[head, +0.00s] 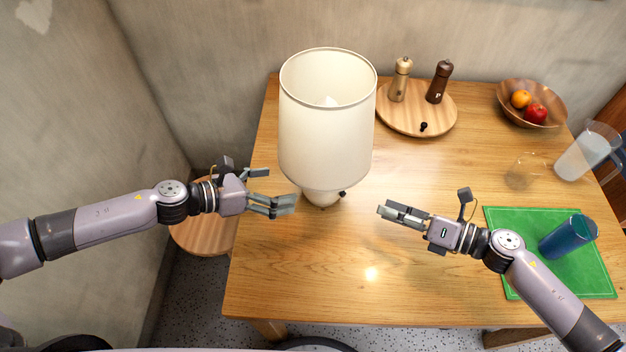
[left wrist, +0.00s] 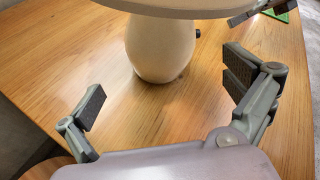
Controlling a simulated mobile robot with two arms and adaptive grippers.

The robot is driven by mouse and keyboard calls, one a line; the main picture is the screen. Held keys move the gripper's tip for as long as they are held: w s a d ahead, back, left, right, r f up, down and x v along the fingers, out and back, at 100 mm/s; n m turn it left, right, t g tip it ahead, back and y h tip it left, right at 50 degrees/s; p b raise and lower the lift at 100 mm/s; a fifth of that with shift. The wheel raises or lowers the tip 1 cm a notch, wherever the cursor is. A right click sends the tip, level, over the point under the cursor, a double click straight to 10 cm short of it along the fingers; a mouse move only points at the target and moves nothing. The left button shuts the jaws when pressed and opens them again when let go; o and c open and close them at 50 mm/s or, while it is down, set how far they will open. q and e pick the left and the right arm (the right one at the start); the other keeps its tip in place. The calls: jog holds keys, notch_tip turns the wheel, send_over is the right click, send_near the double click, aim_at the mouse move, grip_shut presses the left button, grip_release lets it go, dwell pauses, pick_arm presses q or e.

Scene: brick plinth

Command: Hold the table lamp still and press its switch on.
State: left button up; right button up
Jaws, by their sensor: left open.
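The table lamp stands upright on the wooden table, with a cream shade (head: 325,130) and a pale rounded base (head: 322,197). The base also shows in the left wrist view (left wrist: 160,48). A small dark switch knob (head: 342,194) sticks out of the base's right side; it shows in the left wrist view too (left wrist: 198,33). My left gripper (head: 281,188) is open, left of the base, its fingers spread and pointing at it, apart from it. My right gripper (head: 384,208) is right of the switch, a gap away, its fingers lying together and empty. The shade hides the upper base.
A round board (head: 418,125) with two mills stands behind on the right. A fruit bowl (head: 545,112), a clear glass (head: 522,172), a pitcher (head: 585,152) and a blue cup (head: 566,238) on a green mat (head: 530,222) are further right. The front middle table is clear. A stool (head: 203,235) stands left.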

pick_arm(q)
jog(key=x, duration=0.9)
jog(key=shift+w+f, duration=0.1)
jog(key=c, duration=1.7)
pick_arm(e)
grip_shut()
jog(key=shift+a, duration=0.1)
dwell(0.7)
